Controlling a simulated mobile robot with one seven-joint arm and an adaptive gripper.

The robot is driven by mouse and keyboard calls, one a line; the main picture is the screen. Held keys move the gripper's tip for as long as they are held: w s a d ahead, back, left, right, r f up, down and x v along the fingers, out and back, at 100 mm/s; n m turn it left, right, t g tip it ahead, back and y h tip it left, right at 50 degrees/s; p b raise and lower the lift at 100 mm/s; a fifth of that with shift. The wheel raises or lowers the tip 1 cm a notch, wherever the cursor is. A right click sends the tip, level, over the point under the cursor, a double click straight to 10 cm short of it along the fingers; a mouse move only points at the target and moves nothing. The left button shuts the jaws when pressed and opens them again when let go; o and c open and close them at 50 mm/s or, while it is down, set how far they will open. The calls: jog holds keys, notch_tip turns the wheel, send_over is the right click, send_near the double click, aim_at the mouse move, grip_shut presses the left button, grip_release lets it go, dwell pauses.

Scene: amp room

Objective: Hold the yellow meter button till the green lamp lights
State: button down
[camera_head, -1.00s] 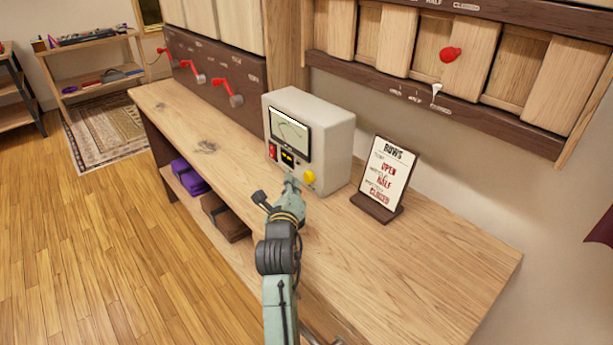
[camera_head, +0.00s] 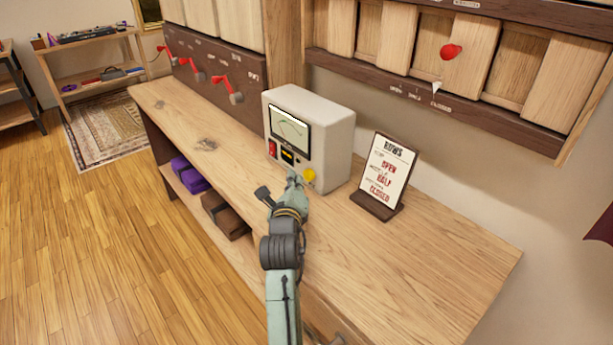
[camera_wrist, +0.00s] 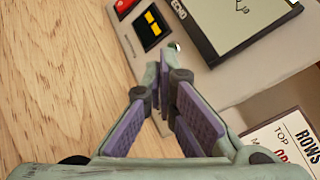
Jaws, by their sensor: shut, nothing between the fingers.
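The meter (camera_head: 325,125) is a pale box on the wooden bench, with a dial screen (camera_head: 289,130), a red switch (camera_head: 272,149) and a small dark display with yellow marks (camera_head: 288,155) on its front. The yellow button (camera_head: 310,175) is low on the right of that front. My gripper (camera_head: 292,174) is shut and empty, its tips just left of the button in the head view; I cannot tell whether they touch anything. The wrist view shows the shut fingers (camera_wrist: 164,70) before the meter's face, with the button hidden. I see no lit green lamp.
A sign on a stand (camera_head: 385,178) stands right of the meter. Red levers (camera_head: 228,87) are on the panel behind to the left. A shelf below the bench (camera_head: 445,265) holds purple and brown items. The bench's right part is clear.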

jog(key=shift+w+d, duration=0.1)
dwell(0.6)
jog(key=shift+w+d, duration=0.15)
jog(key=shift+d, duration=0.1)
jog(key=shift+w+d, duration=0.3)
jog(key=shift+d, duration=0.2)
dwell(1.9)
jog(key=shift+a+b, duration=0.1)
jog(key=shift+b, duration=0.2)
dwell(1.5)
jog(key=shift+s+a+b, duration=0.3)
jog(key=shift+s+a, duration=0.25)
jog(key=shift+a, duration=0.2)
jog(key=shift+s+a+b, duration=0.5)
jog(key=shift+s+a, duration=0.25)
jog(key=shift+a, duration=0.3)
jog(key=shift+s+a+b, duration=0.5)
jog(key=shift+s+a, duration=0.25)
jog(key=shift+a, duration=0.25)
